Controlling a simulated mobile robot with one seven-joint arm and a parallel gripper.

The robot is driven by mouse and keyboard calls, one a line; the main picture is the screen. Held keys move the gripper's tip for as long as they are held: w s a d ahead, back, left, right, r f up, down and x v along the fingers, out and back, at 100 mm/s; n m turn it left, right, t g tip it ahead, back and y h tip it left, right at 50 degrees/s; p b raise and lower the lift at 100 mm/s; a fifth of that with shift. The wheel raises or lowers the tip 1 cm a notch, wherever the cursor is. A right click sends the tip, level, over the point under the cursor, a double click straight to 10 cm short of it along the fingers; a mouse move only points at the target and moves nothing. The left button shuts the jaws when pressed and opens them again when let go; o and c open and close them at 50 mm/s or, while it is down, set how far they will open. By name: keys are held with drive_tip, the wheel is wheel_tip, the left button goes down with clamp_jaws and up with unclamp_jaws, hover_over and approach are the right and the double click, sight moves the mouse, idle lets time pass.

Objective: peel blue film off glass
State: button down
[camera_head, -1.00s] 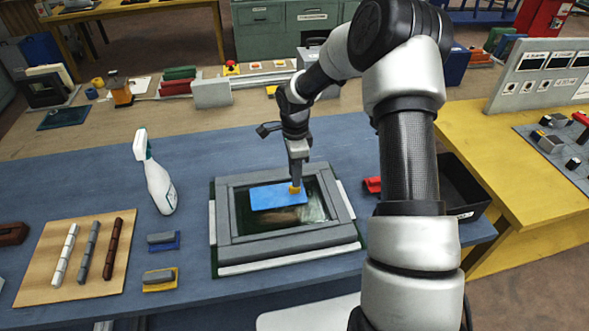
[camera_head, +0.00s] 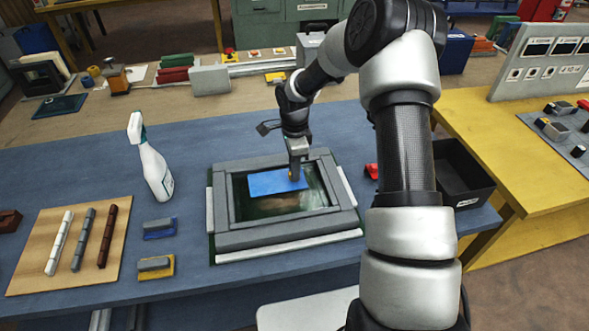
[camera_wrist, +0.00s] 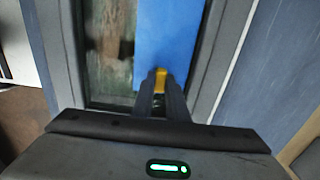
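A grey frame (camera_head: 222,205) lies flat on the blue table, with dark, reflective glass (camera_head: 300,203) inside it. The blue film (camera_head: 268,183) is a flat blue rectangle over the back part of the glass. My gripper (camera_head: 296,178) is at the film's right end. In the wrist view, my gripper (camera_wrist: 160,92) is shut on a yellow tab (camera_wrist: 160,76) at the edge of the blue film (camera_wrist: 163,35). Uncovered glass (camera_wrist: 110,45) shows to the left of the film there. I cannot tell how much of the film touches the glass.
A white spray bottle (camera_head: 152,165) stands left of the frame. Two small blocks, blue (camera_head: 160,227) and yellow (camera_head: 155,267), lie near a wooden board (camera_head: 40,255) with three sticks. A black bin (camera_head: 462,185) stands right, beside a red object (camera_head: 371,171).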

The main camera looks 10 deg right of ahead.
drive_tip(key=shift+r, duration=0.3)
drive_tip(key=shift+r+p, duration=1.6)
drive_tip(key=shift+r, duration=1.55)
